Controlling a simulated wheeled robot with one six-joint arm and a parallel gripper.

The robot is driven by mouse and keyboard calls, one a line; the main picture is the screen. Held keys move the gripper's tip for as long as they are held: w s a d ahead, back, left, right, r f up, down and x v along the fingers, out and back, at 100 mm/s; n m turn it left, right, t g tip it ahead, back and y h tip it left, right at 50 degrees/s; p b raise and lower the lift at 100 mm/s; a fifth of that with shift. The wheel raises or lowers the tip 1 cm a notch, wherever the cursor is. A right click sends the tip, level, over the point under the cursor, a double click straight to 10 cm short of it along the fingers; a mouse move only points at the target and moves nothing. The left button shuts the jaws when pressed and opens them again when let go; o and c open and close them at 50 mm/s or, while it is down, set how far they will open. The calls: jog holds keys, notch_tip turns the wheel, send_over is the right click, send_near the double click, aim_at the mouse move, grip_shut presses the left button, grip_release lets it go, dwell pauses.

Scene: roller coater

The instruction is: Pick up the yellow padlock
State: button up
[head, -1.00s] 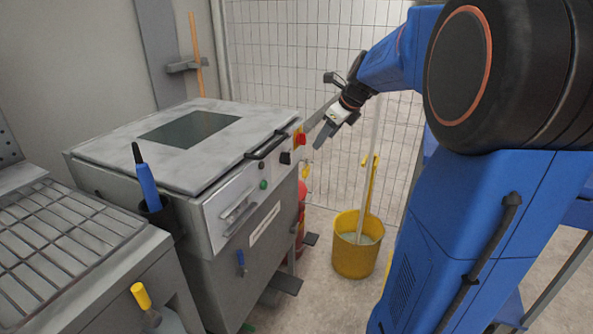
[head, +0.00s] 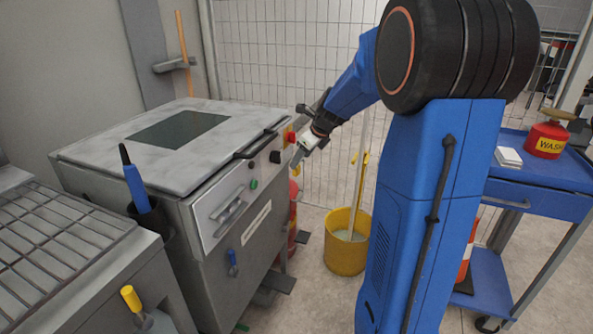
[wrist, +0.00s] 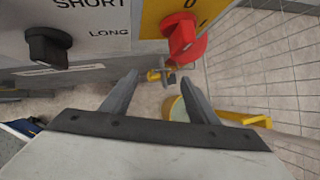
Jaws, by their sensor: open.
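A small yellow padlock (wrist: 154,76) shows in the wrist view below the red rotary switch (wrist: 183,38), beside a small grey piece. It lies between the fingertips in the picture, farther from the camera than they are; how it hangs is too small to tell. In the head view, a small yellow spot that looks like the padlock (head: 297,170) shows below the machine's right front corner. My gripper (wrist: 162,84) is open and empty, its two grey fingers spread. In the head view, my gripper (head: 296,159) is close to that corner, pointing down and left.
The grey machine (head: 222,215) has a black knob (wrist: 48,45) left of the switch. A yellow bucket (head: 345,258) with a mop stands on the floor behind. A blue cart (head: 540,190) with a red can (head: 547,138) is at right. A wire fence closes the back.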

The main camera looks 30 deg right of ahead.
jog(key=x, duration=0.4)
jog(key=shift+f, duration=0.5)
jog(key=shift+s, duration=0.1)
jog(key=c, duration=1.2)
